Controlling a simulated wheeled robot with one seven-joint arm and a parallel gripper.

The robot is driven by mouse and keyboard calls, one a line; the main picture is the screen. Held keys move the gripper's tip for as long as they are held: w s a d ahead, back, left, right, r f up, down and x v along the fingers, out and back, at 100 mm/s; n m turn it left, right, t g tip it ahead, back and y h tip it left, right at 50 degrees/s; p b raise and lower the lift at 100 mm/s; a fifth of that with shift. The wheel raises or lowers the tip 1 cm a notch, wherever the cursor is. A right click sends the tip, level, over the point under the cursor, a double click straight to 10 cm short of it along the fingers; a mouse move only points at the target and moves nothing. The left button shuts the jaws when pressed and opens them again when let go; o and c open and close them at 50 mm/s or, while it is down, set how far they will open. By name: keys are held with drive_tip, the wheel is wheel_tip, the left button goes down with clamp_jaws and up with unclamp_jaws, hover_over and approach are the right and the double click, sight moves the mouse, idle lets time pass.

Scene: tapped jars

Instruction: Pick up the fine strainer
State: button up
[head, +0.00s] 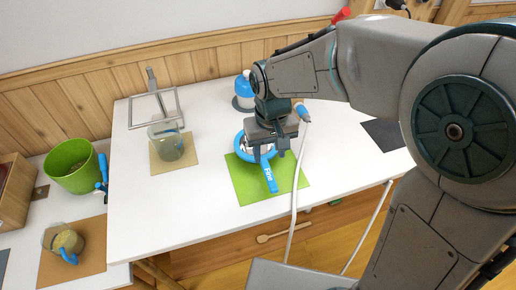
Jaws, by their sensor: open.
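The fine strainer (269,177) is blue, with a round rim and a flat handle marked "Fine" that points toward the table's front. It lies on a green mat (289,186) on the white table. My gripper (268,157) is open and comes down over the strainer's round part. Its fingers hide much of the rim and bowl. I cannot tell whether the fingers touch it.
A clear jar (166,142) stands on a tan mat to the left, by a metal frame (154,104). A blue-and-white bottle (244,92) is behind my gripper. A green bin (73,166) stands far left.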

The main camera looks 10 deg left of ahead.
sight(268, 171)
wheel_tip(268, 171, down, 9)
drive_tip(key=shift+s+r+b, duration=0.1)
drive_tip(key=shift+b, duration=0.3)
clamp_jaws()
